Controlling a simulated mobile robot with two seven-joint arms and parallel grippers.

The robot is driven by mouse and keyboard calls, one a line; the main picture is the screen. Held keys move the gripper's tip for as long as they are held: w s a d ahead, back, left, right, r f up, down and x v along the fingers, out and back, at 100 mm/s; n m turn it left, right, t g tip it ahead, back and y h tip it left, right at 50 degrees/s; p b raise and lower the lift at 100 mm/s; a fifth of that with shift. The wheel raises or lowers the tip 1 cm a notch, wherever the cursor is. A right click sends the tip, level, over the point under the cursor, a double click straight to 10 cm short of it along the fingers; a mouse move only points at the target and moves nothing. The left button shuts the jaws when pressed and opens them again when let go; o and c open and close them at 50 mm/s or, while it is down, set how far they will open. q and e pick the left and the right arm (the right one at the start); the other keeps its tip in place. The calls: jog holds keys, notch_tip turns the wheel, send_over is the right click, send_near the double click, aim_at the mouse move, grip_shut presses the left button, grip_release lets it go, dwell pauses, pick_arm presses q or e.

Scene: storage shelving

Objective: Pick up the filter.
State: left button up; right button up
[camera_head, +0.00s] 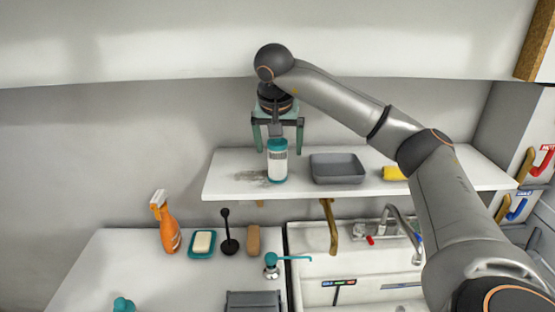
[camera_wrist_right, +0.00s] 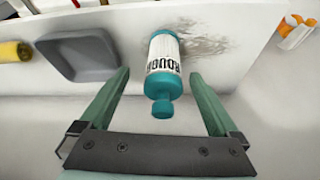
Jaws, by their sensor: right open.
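The likely filter is a white cylinder with teal ends (camera_head: 277,163). It stands upright on the white shelf (camera_head: 225,178), left of a grey tray. In the right wrist view the cylinder (camera_wrist_right: 164,58) shows dark lettering on its white label and a narrower teal knob towards me. My right gripper (camera_head: 278,150) is open above it, with its green fingers pointing down. In the right wrist view the open fingers (camera_wrist_right: 158,78) lie on either side of the cylinder, with gaps on both sides. My left gripper is not in view.
The grey tray (camera_head: 338,169) and a yellow object (camera_head: 393,173) stand to the right on the shelf. A dark smudge (camera_head: 252,177) marks the shelf beside the cylinder. Below are an orange spray bottle (camera_head: 168,228), a soap dish (camera_head: 202,244) and a faucet (camera_head: 400,222).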

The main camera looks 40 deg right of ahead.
aim_at(277, 155)
jog(key=x, duration=0.4)
jog(key=shift+w+a, duration=0.15)
jog(key=shift+w, duration=0.1)
jog(key=shift+c, duration=0.4)
grip_shut()
